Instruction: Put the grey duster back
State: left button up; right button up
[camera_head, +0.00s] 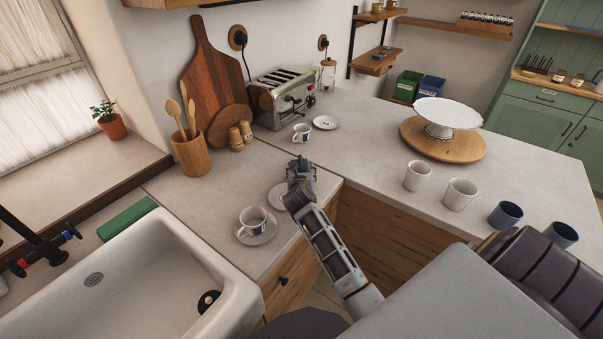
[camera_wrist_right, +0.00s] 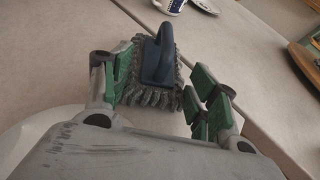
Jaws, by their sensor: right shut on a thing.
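The grey duster (camera_wrist_right: 150,96) has a shaggy grey fringe and a dark blue handle. In the right wrist view it sits between the green-padded fingers of my right gripper (camera_wrist_right: 160,90), which is shut on it. In the head view my right gripper (camera_head: 300,172) is over the counter near its inner corner, and the duster (camera_head: 298,162) shows only as a small dark shape at its tip. Whether the duster touches the counter is unclear. My left gripper is not in view.
A cup (camera_head: 253,219) on a saucer and another saucer (camera_head: 279,197) stand close to the gripper. A toaster (camera_head: 280,97), a small cup (camera_head: 301,133) and a utensil pot (camera_head: 190,154) are behind. White mugs (camera_head: 418,175) and a cake stand (camera_head: 447,116) are right. The sink (camera_head: 150,265) is left.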

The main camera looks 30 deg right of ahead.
jog(key=o, duration=1.3)
jog(key=shift+b+v, duration=0.45)
jog(key=shift+v, duration=5.55)
jog(key=shift+s, duration=0.1)
